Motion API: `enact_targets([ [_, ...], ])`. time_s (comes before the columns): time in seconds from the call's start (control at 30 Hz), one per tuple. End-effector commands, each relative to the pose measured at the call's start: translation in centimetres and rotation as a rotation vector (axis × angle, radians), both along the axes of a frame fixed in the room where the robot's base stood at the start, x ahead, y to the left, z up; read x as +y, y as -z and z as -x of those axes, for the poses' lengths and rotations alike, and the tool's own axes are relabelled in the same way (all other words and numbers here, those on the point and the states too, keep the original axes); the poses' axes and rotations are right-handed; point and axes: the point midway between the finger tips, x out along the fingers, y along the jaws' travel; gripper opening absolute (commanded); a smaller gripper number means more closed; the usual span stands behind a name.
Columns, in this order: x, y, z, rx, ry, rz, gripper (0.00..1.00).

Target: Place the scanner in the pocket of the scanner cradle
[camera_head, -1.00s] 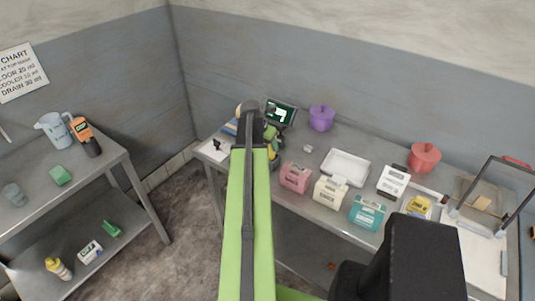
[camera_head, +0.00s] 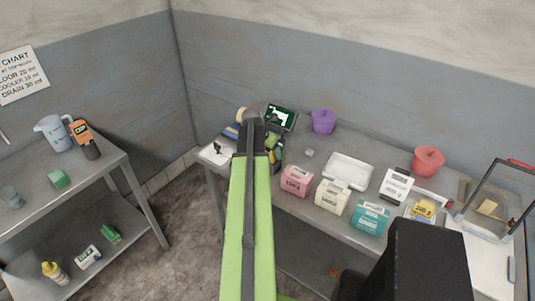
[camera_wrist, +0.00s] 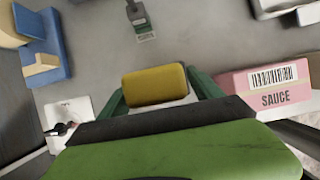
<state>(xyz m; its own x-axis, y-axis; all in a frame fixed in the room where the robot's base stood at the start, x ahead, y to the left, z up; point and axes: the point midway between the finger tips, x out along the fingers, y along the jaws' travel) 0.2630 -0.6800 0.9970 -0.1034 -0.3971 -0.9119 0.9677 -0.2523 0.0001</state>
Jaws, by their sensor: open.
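My gripper (camera_wrist: 158,95) is open, its green fingers on either side of a yellow block-shaped thing (camera_wrist: 155,83). This may be the scanner's head; I cannot tell whether the fingers touch it. In the head view the gripper is mostly hidden behind my arm at the back left of the long table, with a yellow and dark thing (camera_head: 276,156) beside it. A blue holder with cream parts (camera_wrist: 42,45) is at the wrist view's upper left. It may be the scanner cradle, and its pocket is not clear. An orange handheld device (camera_head: 80,133) with a dark lower part is on the left table.
A dark screen (camera_head: 281,117) and purple tub (camera_head: 323,121) stand behind my gripper. A pink sauce box (camera_head: 296,180), cream box (camera_head: 332,194) and teal box (camera_head: 369,216) line the front edge. A white tray (camera_head: 348,171) lies behind them. A white pad (camera_head: 216,152) is left of my arm.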

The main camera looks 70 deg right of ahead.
Motion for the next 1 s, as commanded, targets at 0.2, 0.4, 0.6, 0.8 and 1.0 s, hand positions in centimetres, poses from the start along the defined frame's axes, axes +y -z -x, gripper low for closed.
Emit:
enact_targets([
  [0.2, 0.8, -2.7, -0.1, 0.000, 0.000, 0.000, 0.74],
  [0.4, 2.6, -7.1, -0.5, 0.000, 0.000, 0.000, 0.74],
  [0.6, 4.3, -10.8, -1.0, 0.000, 0.001, 0.001, 0.74],
  [0.8, 4.8, -11.3, -1.1, 0.000, 0.001, 0.000, 0.74],
  [1.0, 4.7, -11.1, -1.1, 0.000, 0.002, 0.000, 0.74],
])
